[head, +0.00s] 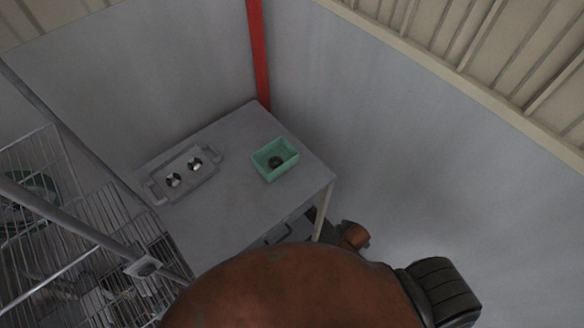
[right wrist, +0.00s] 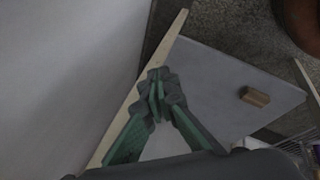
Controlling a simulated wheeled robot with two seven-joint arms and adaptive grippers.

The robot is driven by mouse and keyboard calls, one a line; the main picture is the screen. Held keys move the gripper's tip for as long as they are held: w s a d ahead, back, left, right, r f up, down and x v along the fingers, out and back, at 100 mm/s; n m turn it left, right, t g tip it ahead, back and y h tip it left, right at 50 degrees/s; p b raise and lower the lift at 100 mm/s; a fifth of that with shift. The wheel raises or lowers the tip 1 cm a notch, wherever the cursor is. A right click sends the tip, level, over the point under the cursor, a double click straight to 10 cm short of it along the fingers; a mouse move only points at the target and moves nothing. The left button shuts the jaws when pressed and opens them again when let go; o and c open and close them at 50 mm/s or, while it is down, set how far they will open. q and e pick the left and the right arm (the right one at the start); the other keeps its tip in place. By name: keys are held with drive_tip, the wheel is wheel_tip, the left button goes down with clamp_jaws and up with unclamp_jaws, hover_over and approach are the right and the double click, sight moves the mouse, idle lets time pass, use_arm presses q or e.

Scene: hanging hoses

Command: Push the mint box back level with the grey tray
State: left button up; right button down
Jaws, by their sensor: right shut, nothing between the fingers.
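The mint box (head: 284,169), open-topped with a dark round thing inside, stands on the grey table in the head view. The grey tray (head: 205,177), with two shiny round metal things on it, lies to its left, close to the table's wall-side edge. The box sits farther from that edge than the tray, nearer the table's front. My right gripper (right wrist: 157,93), with green and grey fingers, is shut and empty in the right wrist view. Neither box nor tray shows there. My left gripper is not in view.
The table (head: 222,204) stands in a corner by a red post (head: 258,55). Wire shelving (head: 95,235) stands at left. My brown arm link covers the bottom middle of the head view. A small brown block (right wrist: 255,97) shows against a grey surface in the wrist view.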

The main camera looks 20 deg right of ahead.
drive_tip(key=w+a+r+n+t+y+p, duration=0.1)
drive_tip(key=w+a+r+n+p, duration=0.2)
drive_tip(key=r+n, duration=0.8)
drive_tip(key=w+a+r+n+t+y+p, duration=0.15)
drive_tip(key=a+r+n, duration=0.5)
drive_tip(key=r, duration=0.65)
drive_tip(key=w+a+r+n+t+y+p, duration=0.1)
drive_tip(key=w+a+r+n+p, duration=0.15)
drive_tip(key=r+n, duration=0.9)
approach(286, 172)
wheel_tip(286, 172, down, 4)
drive_tip(key=shift+s+a+r, duration=0.15)
drive_tip(key=shift+a+r, duration=0.05)
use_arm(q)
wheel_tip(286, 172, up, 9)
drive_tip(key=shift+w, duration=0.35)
use_arm(e)
drive_tip(key=shift+w+a+f, duration=0.1)
drive_tip(key=shift+w+a, duration=0.1)
drive_tip(key=shift+w, duration=0.45)
drive_tip(key=shift+w+a+r, duration=0.1)
drive_tip(key=shift+w+a, duration=0.1)
drive_tip(key=shift+w, duration=0.5)
drive_tip(key=shift+w+a+f, duration=0.1)
drive_tip(key=shift+w+a, duration=0.1)
drive_tip(key=shift+w, duration=0.45)
use_arm(q)
drive_tip(key=shift+p, duration=0.3)
